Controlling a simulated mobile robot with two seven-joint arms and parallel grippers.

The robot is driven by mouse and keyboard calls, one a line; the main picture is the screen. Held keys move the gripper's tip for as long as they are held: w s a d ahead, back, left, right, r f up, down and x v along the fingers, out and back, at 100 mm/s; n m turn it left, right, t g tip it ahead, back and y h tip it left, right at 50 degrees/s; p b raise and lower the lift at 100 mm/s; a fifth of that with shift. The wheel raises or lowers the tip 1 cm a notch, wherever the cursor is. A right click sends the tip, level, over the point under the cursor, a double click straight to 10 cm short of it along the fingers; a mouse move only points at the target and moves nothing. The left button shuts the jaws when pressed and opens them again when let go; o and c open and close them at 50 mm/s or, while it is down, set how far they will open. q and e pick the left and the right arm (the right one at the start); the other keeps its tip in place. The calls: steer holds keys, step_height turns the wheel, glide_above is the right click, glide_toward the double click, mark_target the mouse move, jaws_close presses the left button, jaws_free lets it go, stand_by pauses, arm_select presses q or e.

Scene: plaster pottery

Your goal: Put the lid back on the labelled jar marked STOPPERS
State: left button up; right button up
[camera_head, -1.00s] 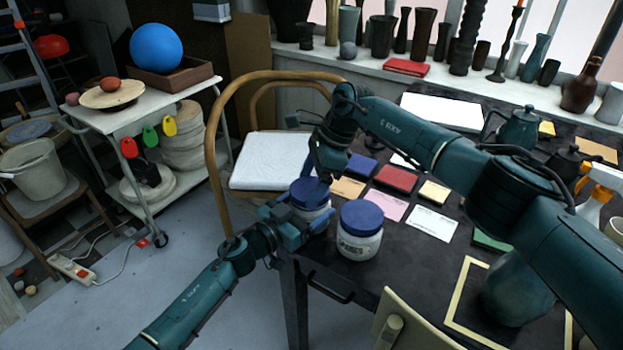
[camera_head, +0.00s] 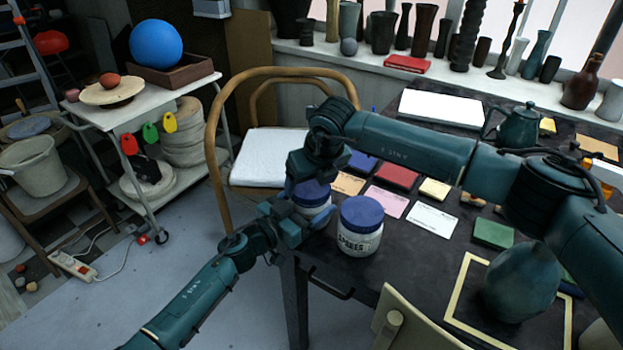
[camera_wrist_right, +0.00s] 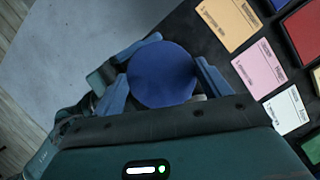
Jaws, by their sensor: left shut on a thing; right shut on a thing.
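A white jar (camera_head: 318,216) stands at the table's near left corner, its label hidden. My left gripper (camera_head: 297,224) is shut on its body from the left. A blue lid (camera_head: 312,194) is at the jar's top; I cannot tell how tightly it sits. My right gripper (camera_head: 307,185) is shut on this lid from above. In the right wrist view the lid (camera_wrist_right: 162,75) lies between the right gripper's fingers (camera_wrist_right: 164,88). A second white jar (camera_head: 358,242) with a blue lid (camera_head: 361,212) stands just right, its dark lettering too blurred to read surely.
Coloured cards and boxes, including a pink card (camera_head: 386,201) and a red box (camera_head: 396,174), lie behind the jars. A bent wooden chair (camera_head: 212,170) is close on the left. A rounded blue-grey vessel (camera_head: 522,282) stands at right. Dark tabletop (camera_head: 415,262) is clear right of the second jar.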

steer(key=m, duration=0.2)
steer(key=m+h, duration=0.1)
steer(key=m, duration=0.1)
steer(key=shift+a+t+h, duration=0.15)
steer(key=shift+t+h, duration=0.15)
steer(key=m+h, duration=0.1)
steer(key=m, duration=0.3)
steer(key=shift+a+m+h, duration=0.1)
steer(key=shift+m+h, duration=0.2)
steer(key=shift+h, duration=0.1)
steer(key=m+h, duration=0.1)
steer(key=m, duration=0.1)
steer(key=m+g, duration=0.1)
steer(key=m, duration=0.2)
steer(key=shift+a+h, duration=0.1)
steer(key=shift+h, duration=0.3)
steer(key=m, duration=0.2)
steer(key=m+g+h, duration=0.1)
steer(key=m, duration=0.1)
steer(key=shift+m+g, duration=0.3)
steer(key=shift+m, duration=0.1)
steer(key=o, duration=1)
steer(key=shift+c, duration=0.2)
steer(key=shift+r, duration=2.3)
